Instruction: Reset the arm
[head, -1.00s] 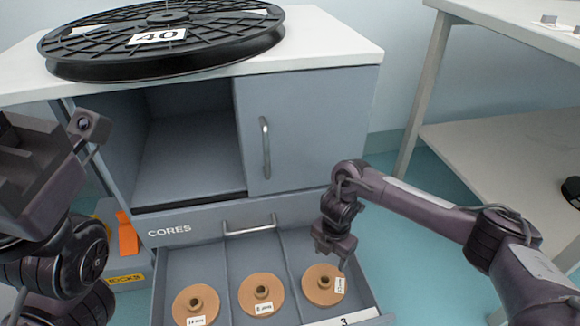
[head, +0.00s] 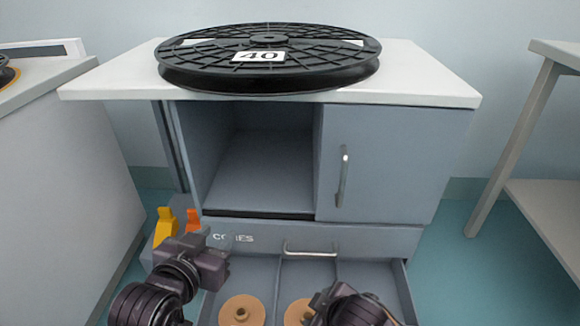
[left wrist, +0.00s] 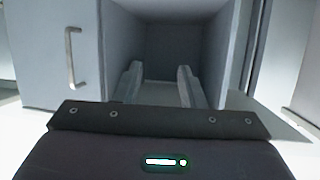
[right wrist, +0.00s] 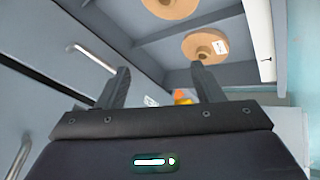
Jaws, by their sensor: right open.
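My left gripper (head: 222,258) is in front of the left side of the cores drawer front in the head view. In the left wrist view its two fingers (left wrist: 160,82) are apart with nothing between them, facing the open cabinet compartment. My right gripper (head: 322,302) is low in the head view, over the drawer, and partly covers a tan core (head: 296,312). In the right wrist view its fingers (right wrist: 162,88) are spread and empty. A core with a white label (right wrist: 204,46) shows beyond them there. Another core (head: 241,312) lies in the drawer's left compartment.
The cores drawer (head: 405,290) stands open below the grey cabinet (head: 385,165). A black reel marked 40 (head: 270,72) lies on its white top. Orange and yellow items (head: 167,225) stand at lower left. Another bench (head: 60,160) is at left, and a table (head: 510,130) at right.

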